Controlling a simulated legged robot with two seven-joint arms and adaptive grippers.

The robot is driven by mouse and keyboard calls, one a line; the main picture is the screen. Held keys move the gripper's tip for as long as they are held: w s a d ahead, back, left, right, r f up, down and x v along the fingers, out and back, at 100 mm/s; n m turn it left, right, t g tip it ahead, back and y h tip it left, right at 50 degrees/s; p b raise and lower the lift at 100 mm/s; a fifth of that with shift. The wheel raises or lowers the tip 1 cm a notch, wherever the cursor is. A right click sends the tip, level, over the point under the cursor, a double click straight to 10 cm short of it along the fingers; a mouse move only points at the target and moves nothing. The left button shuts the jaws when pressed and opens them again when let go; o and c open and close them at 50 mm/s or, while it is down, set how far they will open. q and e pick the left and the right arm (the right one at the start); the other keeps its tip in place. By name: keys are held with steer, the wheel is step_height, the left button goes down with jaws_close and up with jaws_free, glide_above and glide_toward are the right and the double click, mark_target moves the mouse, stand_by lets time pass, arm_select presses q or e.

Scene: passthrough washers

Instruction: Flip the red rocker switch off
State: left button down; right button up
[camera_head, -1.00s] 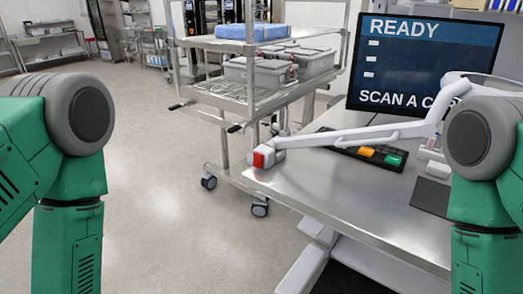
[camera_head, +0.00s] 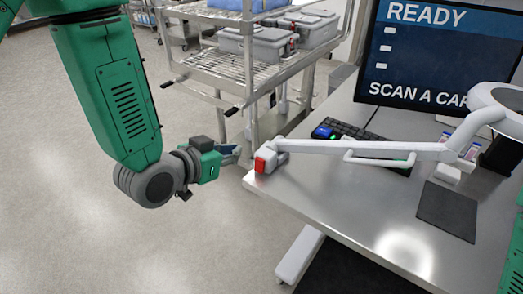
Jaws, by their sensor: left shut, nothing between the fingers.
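The red rocker switch (camera_head: 262,160) is on the end of a small grey housing (camera_head: 274,149) at the near left corner of the metal table. A white jointed arm (camera_head: 380,149) runs from that housing to the right. My left gripper (camera_head: 236,153) is shut and empty. It is just left of the red switch and points toward it, with a small gap seeming to lie between them. Which way the rocker is tipped is too small to tell. My right gripper is out of view; only a bit of green arm shows at the right edge.
A monitor (camera_head: 435,55) reading "READY" stands at the back of the table (camera_head: 330,200). A keyboard (camera_head: 350,133) lies behind the white arm. A dark pad (camera_head: 447,211) lies on the right. A wire cart (camera_head: 212,67) with grey bins (camera_head: 268,40) stands behind. Floor at left is clear.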

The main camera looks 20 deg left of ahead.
arm_select(q)
steer(key=p, duration=0.1)
glide_above(265, 154)
steer(key=s+a, duration=0.1)
steer(key=s, duration=0.2)
step_height(265, 154, down, 4)
step_height(265, 154, down, 3)
steer(key=shift+f+p, duration=0.1)
steer(key=shift+p, duration=0.3)
steer(key=shift+s+a+f, duration=0.1)
steer(key=shift+s+f, duration=0.05)
steer(key=shift+f, duration=0.3)
